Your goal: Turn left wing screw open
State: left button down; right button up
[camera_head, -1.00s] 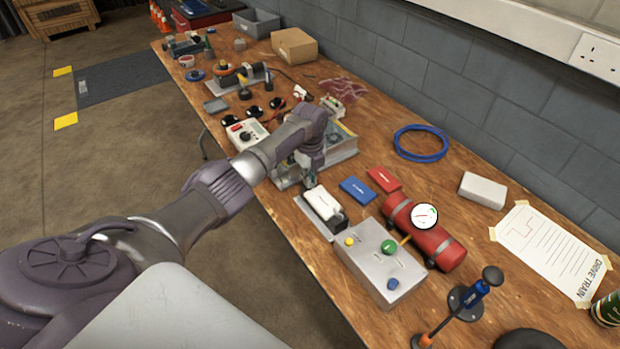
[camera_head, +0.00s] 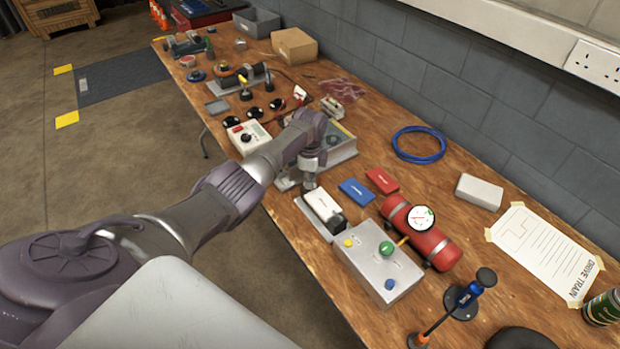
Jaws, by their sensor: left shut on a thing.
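My left arm comes in from the left, and its gripper (camera_head: 309,182) points down at the far left end of a white block (camera_head: 321,206). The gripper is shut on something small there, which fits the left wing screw. The screw itself is hidden by the fingers and too small to make out. The white block has a black end and lies on a grey base plate (camera_head: 310,222) near the table's front edge. My right gripper is not in view.
Close to the white block are a grey box with coloured knobs (camera_head: 378,268), a blue case (camera_head: 356,191), a red case (camera_head: 382,180) and a red cylinder with a gauge (camera_head: 428,242). A grey metal tray-like unit (camera_head: 342,154) stands behind the gripper. A blue cable coil (camera_head: 418,145) lies towards the wall.

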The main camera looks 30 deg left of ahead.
pick_arm(q)
jog(key=n+p, duration=0.1)
jog(key=n, duration=0.4)
jog(key=shift+n, duration=0.3)
jog(key=shift+n+p, duration=0.5)
jog(key=shift+n, duration=1.4)
jog(key=c, duration=1.3)
grip_release()
notch_tip(320, 180, up, 12)
